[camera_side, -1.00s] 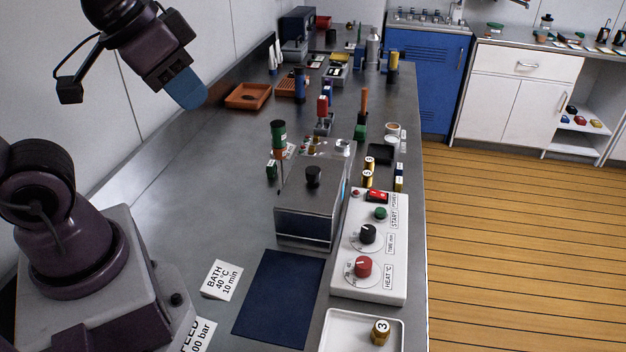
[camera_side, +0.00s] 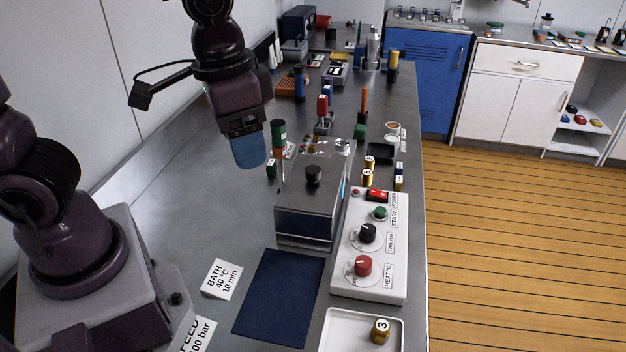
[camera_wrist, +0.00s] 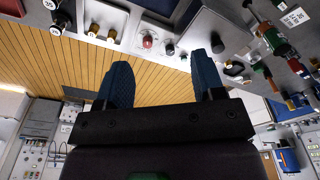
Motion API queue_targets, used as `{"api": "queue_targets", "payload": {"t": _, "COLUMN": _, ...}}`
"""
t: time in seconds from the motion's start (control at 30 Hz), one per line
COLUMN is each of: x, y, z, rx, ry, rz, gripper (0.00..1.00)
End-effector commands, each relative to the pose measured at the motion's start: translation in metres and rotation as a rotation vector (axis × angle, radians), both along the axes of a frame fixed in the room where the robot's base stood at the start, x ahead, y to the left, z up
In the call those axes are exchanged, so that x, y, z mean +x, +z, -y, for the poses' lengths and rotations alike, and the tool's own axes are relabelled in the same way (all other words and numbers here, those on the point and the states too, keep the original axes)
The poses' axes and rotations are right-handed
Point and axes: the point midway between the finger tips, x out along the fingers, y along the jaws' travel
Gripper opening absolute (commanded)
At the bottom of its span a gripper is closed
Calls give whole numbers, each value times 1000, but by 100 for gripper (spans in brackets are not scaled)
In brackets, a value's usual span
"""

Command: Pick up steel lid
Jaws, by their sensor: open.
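The steel lid (camera_side: 297,183) is a flat grey metal cover with a black knob (camera_side: 313,175) on top. It sits on the box-shaped steel bath (camera_side: 303,225) in the side view. My gripper (camera_side: 251,162) with blue fingers points down, above and to the left of the lid in that picture, apart from it. In the wrist view my two blue fingers (camera_wrist: 163,78) are spread with nothing between them. I cannot surely pick out the lid in the wrist view.
A control panel (camera_side: 397,250) with red and black knobs stands right of the bath. A dark blue mat (camera_side: 278,300) and a white tray (camera_side: 335,333) lie in front. The bench left of the bath is mostly bare.

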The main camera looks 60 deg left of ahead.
Motion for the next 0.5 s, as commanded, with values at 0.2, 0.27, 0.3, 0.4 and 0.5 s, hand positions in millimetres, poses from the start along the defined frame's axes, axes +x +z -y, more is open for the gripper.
{"api": "queue_targets", "payload": {"t": 0.2, "x": 36, "y": -47, "z": 15, "rx": 165, "ry": 125, "rz": -181, "gripper": 62}}
{"api": "queue_targets", "payload": {"t": 0.27, "x": 46, "y": -61, "z": 17, "rx": 230, "ry": 180, "rz": -209, "gripper": 62}}
{"api": "queue_targets", "payload": {"t": 0.3, "x": 52, "y": -69, "z": 19, "rx": 279, "ry": 222, "rz": -220, "gripper": 62}}
{"api": "queue_targets", "payload": {"t": 0.4, "x": 68, "y": -92, "z": 22, "rx": 413, "ry": 336, "rz": -222, "gripper": 62}}
{"api": "queue_targets", "payload": {"t": 0.5, "x": 84, "y": -112, "z": 23, "rx": 562, "ry": 463, "rz": -177, "gripper": 62}}
